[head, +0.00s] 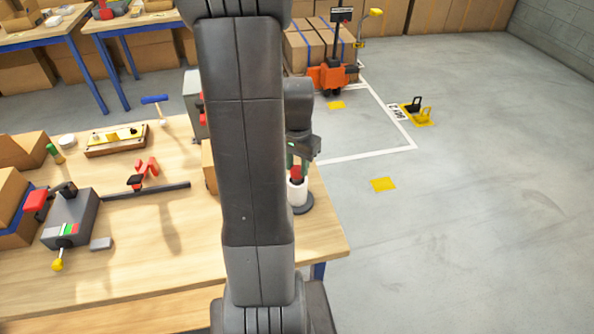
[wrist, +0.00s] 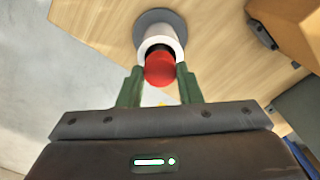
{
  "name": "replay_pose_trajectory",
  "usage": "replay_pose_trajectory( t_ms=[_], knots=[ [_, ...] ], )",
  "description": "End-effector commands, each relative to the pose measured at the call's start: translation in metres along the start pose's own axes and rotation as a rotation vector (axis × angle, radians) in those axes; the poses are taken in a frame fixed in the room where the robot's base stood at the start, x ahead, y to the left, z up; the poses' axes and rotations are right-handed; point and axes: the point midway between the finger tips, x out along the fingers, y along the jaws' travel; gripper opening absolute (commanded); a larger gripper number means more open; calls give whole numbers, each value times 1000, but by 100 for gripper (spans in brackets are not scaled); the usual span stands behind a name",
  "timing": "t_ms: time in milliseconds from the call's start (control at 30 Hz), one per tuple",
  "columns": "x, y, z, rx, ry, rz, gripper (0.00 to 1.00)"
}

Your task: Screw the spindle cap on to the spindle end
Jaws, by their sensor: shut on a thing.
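The red spindle cap (wrist: 159,70) is between the green fingers of my gripper (wrist: 158,75), which is shut on it. In the head view the red cap (head: 295,172) is at the top of a white cylinder (head: 297,191) on a round dark base (head: 304,209) near the table's right edge. In the wrist view the white cylinder (wrist: 166,30) is just beyond the cap, with a dark opening or end behind it. The cap lines up roughly with the cylinder; I cannot tell whether it touches the spindle end. My arm hides part of the head view.
On the wooden table (head: 130,295) are a grey clamp-like device (head: 70,220), a dark bar (head: 150,190), a red toggle piece (head: 147,170), a wooden fixture (head: 115,140) and a blue-headed hammer (head: 155,100). A cardboard box (head: 210,167) stands just left of the spindle, partly behind my arm.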

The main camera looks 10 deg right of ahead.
Motion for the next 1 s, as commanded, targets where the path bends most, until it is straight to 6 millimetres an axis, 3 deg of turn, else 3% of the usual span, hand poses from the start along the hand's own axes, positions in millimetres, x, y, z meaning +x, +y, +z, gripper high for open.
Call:
replay_pose_trajectory(
  t_ms=[533,1000],
  knots=[
    [0,0,0,578,0,0,12],
    [0,0,0,655,0,0,12]
  ],
)
